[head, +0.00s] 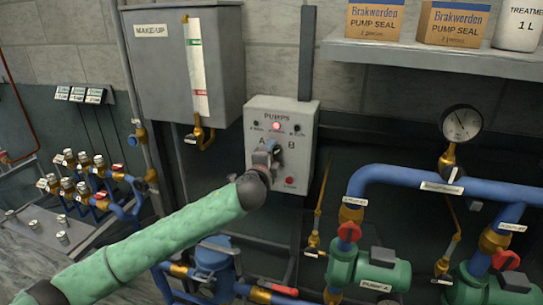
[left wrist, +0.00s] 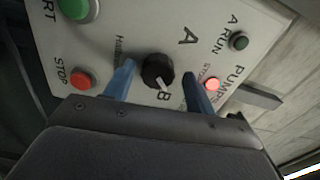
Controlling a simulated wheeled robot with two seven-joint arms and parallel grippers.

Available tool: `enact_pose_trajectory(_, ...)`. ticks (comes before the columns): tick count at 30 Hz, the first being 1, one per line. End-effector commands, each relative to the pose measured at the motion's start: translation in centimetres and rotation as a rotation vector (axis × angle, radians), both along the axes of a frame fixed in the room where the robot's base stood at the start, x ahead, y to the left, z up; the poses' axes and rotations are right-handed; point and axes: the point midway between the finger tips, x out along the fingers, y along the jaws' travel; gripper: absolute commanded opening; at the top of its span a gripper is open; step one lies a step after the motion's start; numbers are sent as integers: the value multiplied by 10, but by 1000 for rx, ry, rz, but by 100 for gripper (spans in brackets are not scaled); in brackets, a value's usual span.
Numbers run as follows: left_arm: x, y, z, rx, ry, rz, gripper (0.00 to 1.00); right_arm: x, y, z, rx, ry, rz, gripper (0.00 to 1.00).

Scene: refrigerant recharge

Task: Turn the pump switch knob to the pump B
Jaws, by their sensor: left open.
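The grey pump control box (head: 301,115), marked PUMPS, hangs on the wall in the middle of the head view. Its black knob (left wrist: 158,71) shows in the left wrist view, with letters A and B printed on either side. The knob's white pointer line is turned toward the B. My left gripper (head: 269,153) is at the front of the box and hides the knob in the head view. Its two blue fingers (left wrist: 159,79) are open, one on each side of the knob, with visible gaps. My right gripper is out of view.
A red lamp (left wrist: 212,84) is lit; the A RUN lamp (left wrist: 239,41) is dark. A red stop button (left wrist: 82,78) and green start button (left wrist: 79,7) are close to the gripper. The make-up tank (head: 185,70) is left of the box, a shelf (head: 420,52) upper right.

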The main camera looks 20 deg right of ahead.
Motion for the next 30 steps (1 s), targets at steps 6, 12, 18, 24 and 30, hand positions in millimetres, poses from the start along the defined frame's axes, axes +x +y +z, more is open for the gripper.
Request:
enact_pose_trajectory(6, -13, 9, 0, -1, 2, 0, 55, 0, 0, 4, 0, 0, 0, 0)
enact_pose_trajectory(12, -29, 19, 0, -1, 2, -1, 55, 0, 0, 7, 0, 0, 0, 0)
enact_pose_trajectory(18, -45, 30, 0, -1, 3, 0, 55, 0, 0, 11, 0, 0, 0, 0)
enact_pose_trajectory(24, -57, 38, 0, -1, 2, 0, 55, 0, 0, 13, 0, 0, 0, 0)
enact_pose_trajectory(30, -58, 39, -1, 0, 1, 0, 55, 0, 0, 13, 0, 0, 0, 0)
